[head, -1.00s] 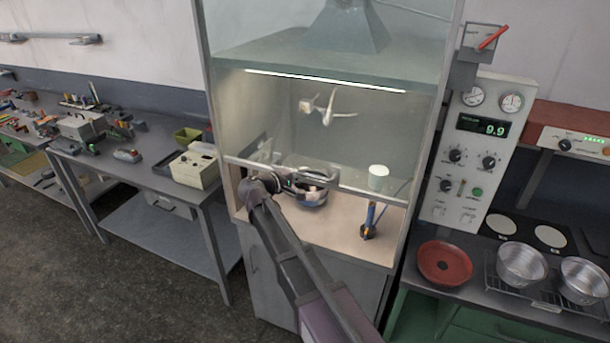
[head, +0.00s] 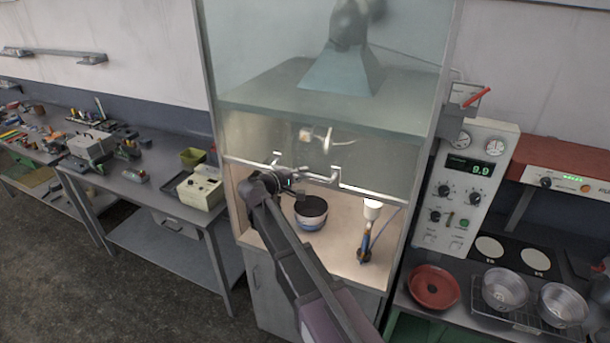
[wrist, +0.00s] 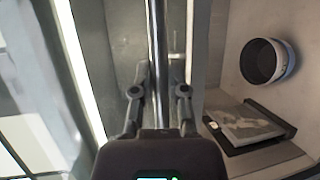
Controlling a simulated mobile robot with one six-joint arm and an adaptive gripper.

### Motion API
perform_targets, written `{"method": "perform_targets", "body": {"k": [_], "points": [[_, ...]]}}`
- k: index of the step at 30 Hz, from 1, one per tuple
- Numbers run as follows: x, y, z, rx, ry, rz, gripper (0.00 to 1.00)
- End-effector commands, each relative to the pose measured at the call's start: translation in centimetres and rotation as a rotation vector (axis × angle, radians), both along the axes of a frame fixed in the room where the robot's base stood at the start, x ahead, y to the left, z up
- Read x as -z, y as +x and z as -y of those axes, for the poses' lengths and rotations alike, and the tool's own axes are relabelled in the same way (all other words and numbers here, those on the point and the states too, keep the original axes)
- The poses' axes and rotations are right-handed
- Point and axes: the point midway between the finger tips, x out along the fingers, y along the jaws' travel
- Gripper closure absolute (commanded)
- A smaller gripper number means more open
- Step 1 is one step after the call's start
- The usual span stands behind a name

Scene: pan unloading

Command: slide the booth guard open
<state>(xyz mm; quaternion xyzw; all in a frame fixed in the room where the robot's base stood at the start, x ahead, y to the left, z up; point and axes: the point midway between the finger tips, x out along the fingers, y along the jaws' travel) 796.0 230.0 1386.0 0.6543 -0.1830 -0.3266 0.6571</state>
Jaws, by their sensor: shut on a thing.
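The booth guard (head: 375,193) is a clear pane with a metal bottom rail, across the front of the booth. It stands partly raised, with an open gap between its rail and the booth floor (head: 338,249). Its handle bar (head: 320,178) runs along the front of the rail. My gripper (head: 284,181) is at the left part of this bar and is shut on it. In the wrist view the bar (wrist: 157,35) runs between the two fingers of my gripper (wrist: 159,80). The fingers and my arm hide part of the rail.
Inside the booth, a dark-topped pot (head: 312,204) stands below the rail; it also shows in the wrist view (wrist: 264,62). A workbench (head: 150,193) is at left. A red pan (head: 434,287) and metal pots lie at right.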

Motion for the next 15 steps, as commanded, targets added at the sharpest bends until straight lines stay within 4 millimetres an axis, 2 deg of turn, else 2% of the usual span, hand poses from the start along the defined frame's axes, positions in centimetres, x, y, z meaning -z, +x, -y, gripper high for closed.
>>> {"method": "perform_targets", "body": {"k": [1,6,15], "points": [[-1.2,0.1,-0.3,-0.008,0.001,0.001,1.00],[-2.5,0.1,-0.3,-0.008,0.001,0.001,1.00],[-3.2,0.1,-0.3,-0.007,0.001,0.000,1.00]]}}
